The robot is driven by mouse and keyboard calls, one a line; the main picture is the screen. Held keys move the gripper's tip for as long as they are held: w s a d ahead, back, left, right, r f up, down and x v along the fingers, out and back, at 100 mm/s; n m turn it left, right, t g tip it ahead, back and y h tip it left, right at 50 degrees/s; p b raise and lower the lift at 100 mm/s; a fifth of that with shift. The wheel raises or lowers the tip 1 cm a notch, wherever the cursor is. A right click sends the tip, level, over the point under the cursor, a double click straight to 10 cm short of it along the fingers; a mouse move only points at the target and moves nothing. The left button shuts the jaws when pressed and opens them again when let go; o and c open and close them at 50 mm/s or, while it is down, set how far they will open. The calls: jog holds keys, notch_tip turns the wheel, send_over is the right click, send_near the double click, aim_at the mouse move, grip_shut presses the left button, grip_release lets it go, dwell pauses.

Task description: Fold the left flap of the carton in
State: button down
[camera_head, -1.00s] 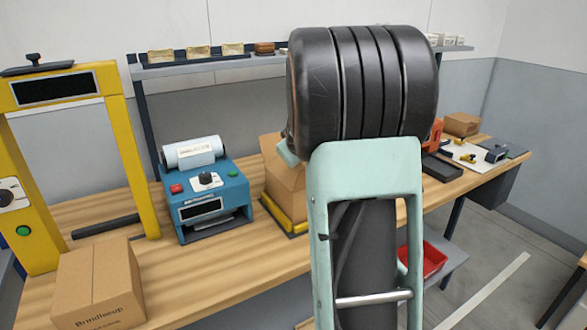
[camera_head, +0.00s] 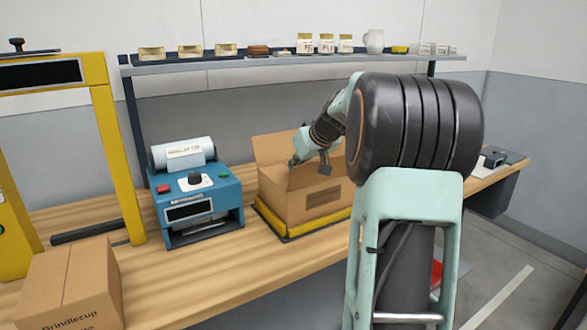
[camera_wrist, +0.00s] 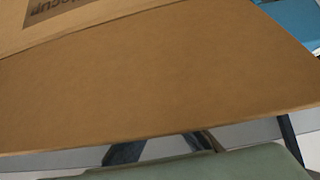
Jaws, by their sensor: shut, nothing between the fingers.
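The open brown carton (camera_head: 315,203) sits upright in the middle of the bench, with a dark label on its front. A flap (camera_head: 272,148) stands up at its back left. I cannot clearly tell the left flap from the carton's left rim. My gripper (camera_head: 325,168) is shut and empty, at the carton's opening, right of the left rim; contact cannot be told. In the wrist view a broad cardboard panel (camera_wrist: 150,85) fills most of the picture, and dark finger parts show below its edge. The fingertips are hidden there.
The carton stands on a yellow-edged base (camera_head: 270,222). A blue label machine (camera_head: 198,205) is close on its left. A closed carton (camera_head: 70,285) and a yellow frame (camera_head: 120,150) are further left. A shelf (camera_head: 290,64) with small goods runs behind.

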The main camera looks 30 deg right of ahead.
jog(key=shift+d+f+y, duration=0.1)
jog(key=shift+f+y, duration=0.1)
jog(key=shift+y, duration=0.1)
jog(key=shift+r, duration=0.1)
dwell(0.4)
